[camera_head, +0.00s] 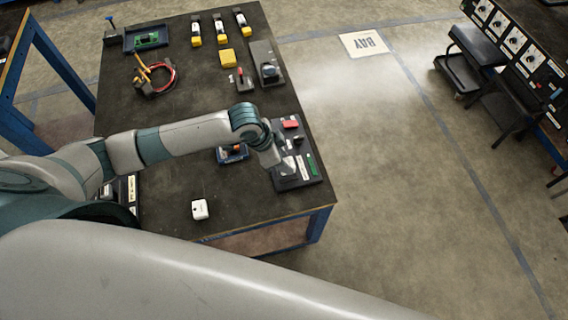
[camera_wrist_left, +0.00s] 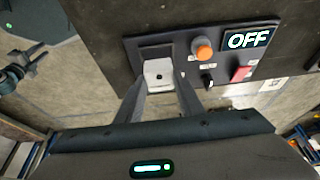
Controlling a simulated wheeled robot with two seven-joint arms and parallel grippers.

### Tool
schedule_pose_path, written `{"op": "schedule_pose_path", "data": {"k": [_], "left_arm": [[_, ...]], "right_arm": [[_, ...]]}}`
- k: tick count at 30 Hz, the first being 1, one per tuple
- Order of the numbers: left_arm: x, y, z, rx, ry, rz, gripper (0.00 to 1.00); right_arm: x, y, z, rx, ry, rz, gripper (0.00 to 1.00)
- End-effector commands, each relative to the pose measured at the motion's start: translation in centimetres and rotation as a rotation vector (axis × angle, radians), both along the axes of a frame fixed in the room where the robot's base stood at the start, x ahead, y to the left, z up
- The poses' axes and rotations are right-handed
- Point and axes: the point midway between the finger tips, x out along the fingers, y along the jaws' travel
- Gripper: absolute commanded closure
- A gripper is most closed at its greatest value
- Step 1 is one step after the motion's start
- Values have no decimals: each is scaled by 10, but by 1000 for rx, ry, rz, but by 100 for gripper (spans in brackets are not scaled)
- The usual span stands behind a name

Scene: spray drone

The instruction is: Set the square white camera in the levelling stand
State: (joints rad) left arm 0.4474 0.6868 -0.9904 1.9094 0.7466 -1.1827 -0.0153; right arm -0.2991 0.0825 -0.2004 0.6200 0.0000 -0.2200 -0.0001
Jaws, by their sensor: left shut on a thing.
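My left gripper (camera_head: 283,170) reaches over the right front part of the table. In the wrist view, its fingers (camera_wrist_left: 160,86) are shut on the square white camera (camera_wrist_left: 158,73), a pale block with a small dark dot. The camera lies in front of a dark square part on a black panel (camera_wrist_left: 222,56), which looks like the levelling stand. I cannot tell whether it is seated there. My right gripper is not in view.
Another small white device (camera_head: 200,209) stands on the dark table (camera_head: 180,115) near the front edge. A blue tray (camera_head: 232,155) sits left of the panel. Red and yellow cables (camera_head: 155,78), yellow items (camera_head: 228,57) and a green-board tray (camera_head: 147,39) lie farther back.

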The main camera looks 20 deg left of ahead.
Motion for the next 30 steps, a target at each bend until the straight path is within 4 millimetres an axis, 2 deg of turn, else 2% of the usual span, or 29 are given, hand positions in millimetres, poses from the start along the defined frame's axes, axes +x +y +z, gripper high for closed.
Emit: {"op": "schedule_pose_path", "data": {"k": [7, 20, 21, 22, 30], "left_arm": [[0, 0, -25, 1, -1, 0, 89], [0, 0, -30, 1, -1, 0, 89], [0, 0, -30, 1, -1, -1, 57], [0, 0, -30, 1, -1, -1, 50], [0, 0, -30, 1, -1, -1, 48]], "right_arm": [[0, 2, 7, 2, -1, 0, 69], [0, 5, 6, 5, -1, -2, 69], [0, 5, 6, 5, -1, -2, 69], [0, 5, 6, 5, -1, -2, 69], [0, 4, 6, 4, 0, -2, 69]]}}
